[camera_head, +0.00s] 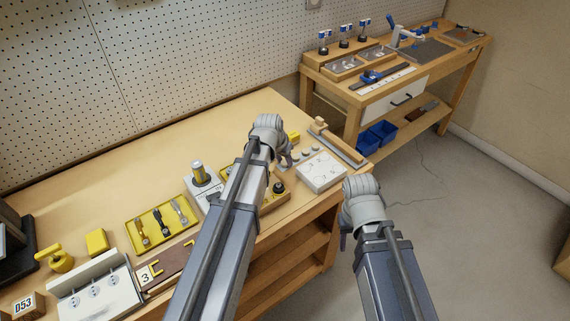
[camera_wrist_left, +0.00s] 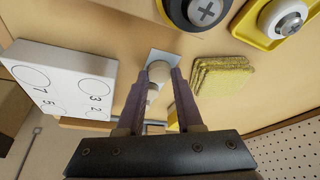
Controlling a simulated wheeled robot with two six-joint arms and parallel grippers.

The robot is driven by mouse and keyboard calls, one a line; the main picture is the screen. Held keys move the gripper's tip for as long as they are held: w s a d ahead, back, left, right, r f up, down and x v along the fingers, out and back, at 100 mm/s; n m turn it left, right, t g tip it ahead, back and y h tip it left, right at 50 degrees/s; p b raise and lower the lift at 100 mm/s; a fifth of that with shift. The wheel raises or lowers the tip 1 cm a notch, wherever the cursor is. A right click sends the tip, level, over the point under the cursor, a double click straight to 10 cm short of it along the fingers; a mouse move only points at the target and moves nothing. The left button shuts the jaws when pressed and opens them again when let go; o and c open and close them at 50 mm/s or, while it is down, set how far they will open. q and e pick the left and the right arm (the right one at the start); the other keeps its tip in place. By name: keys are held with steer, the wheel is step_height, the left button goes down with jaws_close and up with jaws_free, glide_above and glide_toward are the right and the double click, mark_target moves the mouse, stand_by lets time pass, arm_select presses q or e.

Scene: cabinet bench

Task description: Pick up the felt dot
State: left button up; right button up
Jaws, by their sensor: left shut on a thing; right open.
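My left gripper (camera_head: 284,161) is low over the right end of the near bench, beside the white board with numbered circles (camera_head: 321,172). In the left wrist view its fingers (camera_wrist_left: 155,88) are shut on a small pale beige rounded piece (camera_wrist_left: 157,72), which appears to be the felt dot. The fingers hide much of it. A pale square patch (camera_wrist_left: 161,56) lies on the bench just beyond the fingertips. I cannot tell whether the piece touches the surface. My right gripper (camera_head: 344,238) hangs open off the bench's front edge, over the floor.
The white board also shows in the left wrist view (camera_wrist_left: 62,77), left of the fingers. A yellow sponge-like stack (camera_wrist_left: 222,77) lies to their right. A yellow tray (camera_head: 162,226) with tools stands further left on the bench. A second bench (camera_head: 415,75) stands behind.

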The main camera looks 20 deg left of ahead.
mark_target(284, 163)
arm_select(q)
jaws_close()
step_height(284, 163, up, 10)
steer(key=p, duration=1)
